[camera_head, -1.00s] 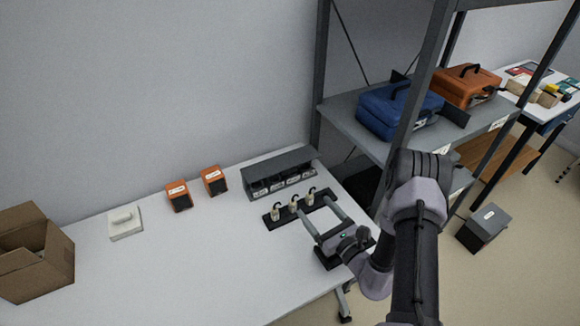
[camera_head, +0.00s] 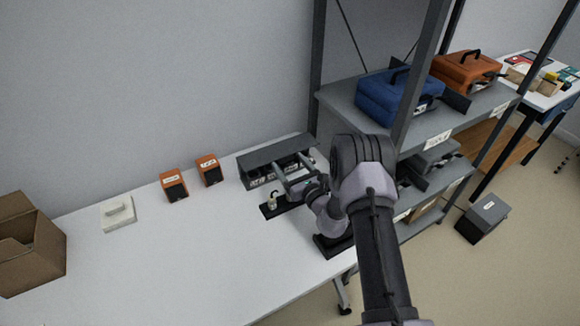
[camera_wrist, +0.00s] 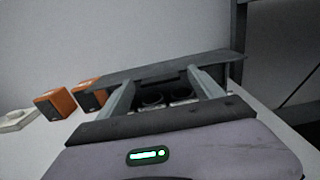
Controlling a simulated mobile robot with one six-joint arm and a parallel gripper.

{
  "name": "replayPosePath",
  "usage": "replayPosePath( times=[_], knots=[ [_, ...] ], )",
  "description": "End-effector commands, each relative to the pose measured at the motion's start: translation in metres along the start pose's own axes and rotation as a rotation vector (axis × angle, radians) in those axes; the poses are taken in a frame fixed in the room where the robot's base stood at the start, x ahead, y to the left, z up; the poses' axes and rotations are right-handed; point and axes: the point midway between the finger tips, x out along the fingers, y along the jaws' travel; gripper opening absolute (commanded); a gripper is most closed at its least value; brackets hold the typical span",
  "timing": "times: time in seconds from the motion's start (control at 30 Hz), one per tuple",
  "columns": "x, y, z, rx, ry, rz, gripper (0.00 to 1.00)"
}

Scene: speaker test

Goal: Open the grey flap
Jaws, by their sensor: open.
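The grey flap (camera_head: 275,152) is the lid along the top of a dark grey housing on the white table, near the wall. In the wrist view the flap (camera_wrist: 150,80) spans the space ahead of my fingers, with round dark parts visible below it. My gripper (camera_head: 292,169) is open, its two fingers reaching to the housing's front just under the flap's front edge. In the wrist view my gripper (camera_wrist: 158,82) has its fingertips at the flap's edge. I cannot tell whether they touch it. Nothing is between the fingers.
A dark strip with a white-topped plug (camera_head: 273,199) lies in front of the housing, partly hidden by my arm. Two orange boxes (camera_head: 174,184) stand left of it. A white block (camera_head: 117,213) and a cardboard box (camera_head: 28,245) are farther left. A shelf rack (camera_head: 335,100) stands close on the right.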

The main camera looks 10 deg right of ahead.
Motion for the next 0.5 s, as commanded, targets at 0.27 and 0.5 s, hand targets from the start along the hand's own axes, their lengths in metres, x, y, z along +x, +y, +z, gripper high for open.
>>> replayPosePath(
  times=[0.27,0.5],
  knots=[
    [-0.0001,0.0,0.0002,0.0,0.0,0.0,0.61],
    [-0.0003,0.0001,0.0,0.0,0.001,0.001,0.14]
  ],
)
